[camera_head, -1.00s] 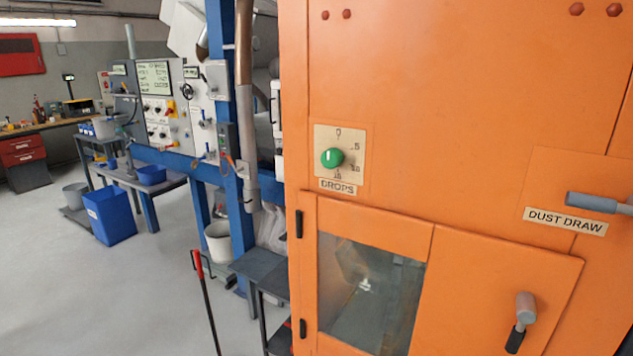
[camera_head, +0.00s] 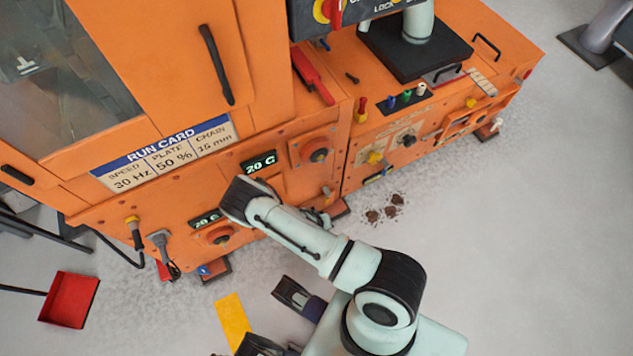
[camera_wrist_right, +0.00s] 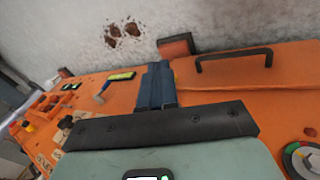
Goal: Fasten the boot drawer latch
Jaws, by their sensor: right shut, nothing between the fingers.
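My right arm reaches over the lower front of the orange machine (camera_head: 110,215) in the head view, and its wrist hides part of that front. In the right wrist view my right gripper (camera_wrist_right: 155,88) is shut and empty, its blue-grey fingers in front of the orange panel. A black bar handle (camera_wrist_right: 235,55) is on this panel, right of the fingertips. A small grey lever (camera_wrist_right: 103,92) shows to their left. I cannot tell which part is the boot drawer latch. My left gripper (camera_head: 277,318), at the bottom of the head view, has its dark fingers apart, clear of the machine.
A red dustpan (camera_head: 70,300) and a yellow strip (camera_head: 233,320) are on the floor. Brown spill (camera_head: 385,210) lies before the machine, near its foot. Cabled plugs (camera_head: 160,243) stick out at the lower left. A round dial (camera_wrist_right: 300,158) is at the wrist view's right edge.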

